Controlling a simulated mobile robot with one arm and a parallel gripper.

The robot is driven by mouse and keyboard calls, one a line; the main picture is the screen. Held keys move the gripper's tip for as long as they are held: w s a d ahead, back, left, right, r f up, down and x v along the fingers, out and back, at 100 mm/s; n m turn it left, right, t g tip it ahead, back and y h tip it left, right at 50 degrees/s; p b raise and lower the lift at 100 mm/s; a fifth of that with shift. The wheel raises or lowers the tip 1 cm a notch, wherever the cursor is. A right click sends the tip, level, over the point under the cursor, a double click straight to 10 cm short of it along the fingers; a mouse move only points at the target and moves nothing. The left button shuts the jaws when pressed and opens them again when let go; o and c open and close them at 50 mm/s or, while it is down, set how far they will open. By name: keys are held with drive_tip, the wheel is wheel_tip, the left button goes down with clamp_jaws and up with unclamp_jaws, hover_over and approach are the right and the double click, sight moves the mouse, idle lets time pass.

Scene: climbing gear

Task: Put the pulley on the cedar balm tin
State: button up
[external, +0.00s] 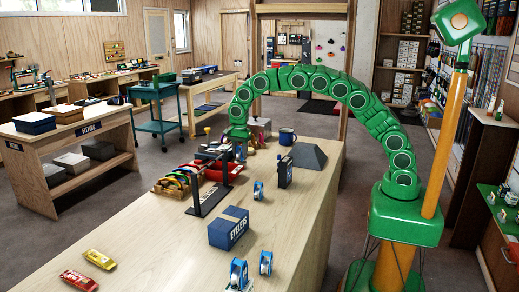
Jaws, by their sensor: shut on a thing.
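My gripper (240,150) is at the end of the green segmented arm, low over the far part of the wooden counter (170,245). It is shut on a small, pale blue thing that looks like a pulley; the fingers and nearby items partly hide it. Similar blue and white pulleys stand on the counter: one (258,190) near the middle and two at the front, a left one (238,273) and a right one (265,262). I cannot make out the cedar balm tin; no label for it is readable around the gripper.
A dark blue EYELETS box (229,228) and a black stand (207,198) are mid-counter. A rack of colored rolls (178,180) is left of the gripper. A blue mug (287,136), dark wedge (307,156) and dark blue upright item (285,172) are right. Bars (78,279) lie front left.

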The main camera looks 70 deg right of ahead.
drive_tip(key=o, duration=1.1)
drive_tip(key=shift+f, duration=0.15)
wheel_tip(320, 180, up, 12)
drive_tip(key=shift+r, duration=0.15)
